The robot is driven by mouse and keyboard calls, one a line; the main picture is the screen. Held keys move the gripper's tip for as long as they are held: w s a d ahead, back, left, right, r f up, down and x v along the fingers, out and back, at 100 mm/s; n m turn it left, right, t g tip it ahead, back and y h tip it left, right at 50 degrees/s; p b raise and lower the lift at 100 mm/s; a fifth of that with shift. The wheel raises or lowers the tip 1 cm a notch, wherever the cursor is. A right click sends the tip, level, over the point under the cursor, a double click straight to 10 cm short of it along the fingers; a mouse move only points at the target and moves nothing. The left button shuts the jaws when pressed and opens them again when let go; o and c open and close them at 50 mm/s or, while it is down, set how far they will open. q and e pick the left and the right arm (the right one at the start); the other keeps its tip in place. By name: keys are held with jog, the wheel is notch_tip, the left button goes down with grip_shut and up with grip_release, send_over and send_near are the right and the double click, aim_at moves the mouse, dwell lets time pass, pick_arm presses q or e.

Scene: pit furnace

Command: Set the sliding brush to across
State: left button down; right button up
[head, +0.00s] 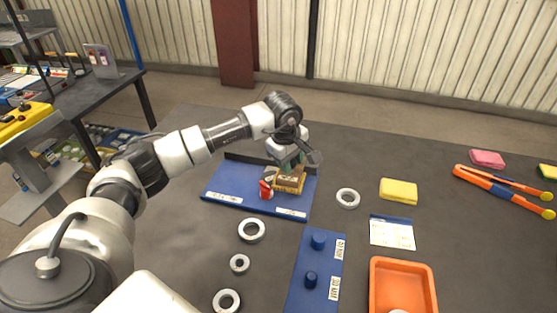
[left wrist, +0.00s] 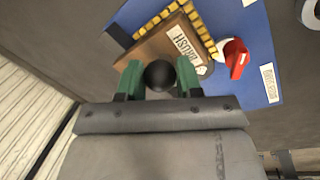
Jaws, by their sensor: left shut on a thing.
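The sliding brush (head: 290,183) is a brown block edged with yellow bristles on a blue board (head: 228,188), towards its right side. In the left wrist view the brush (left wrist: 150,48) bears a label reading BRUSH. My left gripper (head: 290,163) is over the brush, and in the left wrist view its green fingers (left wrist: 160,82) are shut on a dark round knob (left wrist: 160,74) at the brush. A red and white piece (head: 266,190) sits beside the brush; it also shows in the left wrist view (left wrist: 236,58). The board's small white labels are too blurred to read surely. My right gripper is not in view.
Several grey rings (head: 251,230) lie on the dark table. A blue peg board (head: 315,270), an orange tray (head: 403,266), a white card (head: 391,232), a yellow sponge (head: 398,191) and orange-handled tongs (head: 503,188) are to the right. Table left of the rings is clear.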

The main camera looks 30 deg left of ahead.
aim_at(285, 176)
pick_arm(q)
jog(key=c, duration=0.8)
grip_release()
jog(key=shift+o, duration=0.2)
notch_tip(285, 176, up, 11)
jog(key=s+b, duration=0.1)
jog(key=s, duration=0.1)
jog(key=shift+a+f, duration=0.15)
jog(key=shift+a, duration=0.1)
